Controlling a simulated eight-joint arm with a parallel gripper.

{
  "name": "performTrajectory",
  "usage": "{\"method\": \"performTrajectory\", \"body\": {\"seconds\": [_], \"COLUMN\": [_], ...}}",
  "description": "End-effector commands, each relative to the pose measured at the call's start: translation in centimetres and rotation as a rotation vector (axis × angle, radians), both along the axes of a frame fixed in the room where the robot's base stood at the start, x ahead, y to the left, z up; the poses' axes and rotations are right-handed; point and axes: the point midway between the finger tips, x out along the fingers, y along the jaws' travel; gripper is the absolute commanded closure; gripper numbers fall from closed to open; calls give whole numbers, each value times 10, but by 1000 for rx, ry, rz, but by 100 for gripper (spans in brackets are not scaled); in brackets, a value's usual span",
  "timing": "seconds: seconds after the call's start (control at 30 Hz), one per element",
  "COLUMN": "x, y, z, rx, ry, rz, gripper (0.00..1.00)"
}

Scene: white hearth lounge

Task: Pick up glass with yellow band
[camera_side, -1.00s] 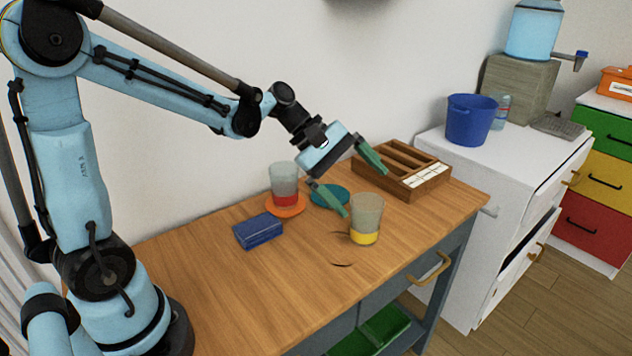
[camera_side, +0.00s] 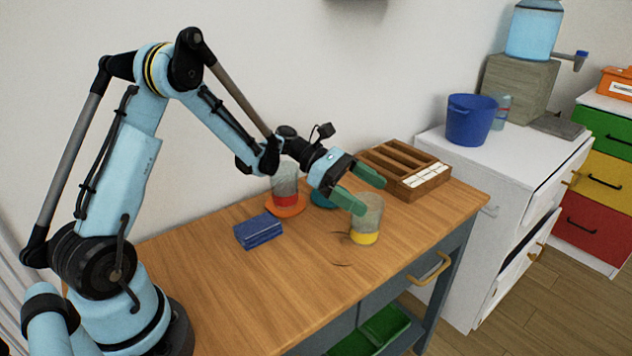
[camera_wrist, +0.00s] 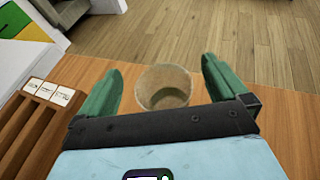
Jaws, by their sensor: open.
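The glass with the yellow band (camera_side: 366,237) stands upright on the wooden table. In the side view its upper part is partly covered by a green finger. My gripper (camera_side: 366,192) is open, its two green fingers pointing toward the glass. In the wrist view the glass (camera_wrist: 165,88) shows between the open fingers of my gripper (camera_wrist: 162,82), with space on each side; its band is hidden there. I cannot tell whether a finger touches it. A glass with a red band (camera_side: 285,187) stands on an orange coaster (camera_side: 290,211) to the left.
A teal coaster (camera_side: 321,200) lies partly hidden behind my gripper. A blue box (camera_side: 258,231) lies left on the table. A wooden compartment tray (camera_side: 432,182) with white tiles stands at the back right. The table's front is clear.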

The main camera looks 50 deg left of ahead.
Motion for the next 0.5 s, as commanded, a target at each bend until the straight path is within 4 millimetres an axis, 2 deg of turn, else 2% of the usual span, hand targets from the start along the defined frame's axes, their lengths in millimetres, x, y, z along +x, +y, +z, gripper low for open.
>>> {"method": "performTrajectory", "body": {"seconds": [0.27, 0.5], "x": [0, 9], "y": [0, -24], "z": [-30, -41], "rx": [1, 1], "ry": [0, -1], "rz": [0, -3], "gripper": [0, 0]}}
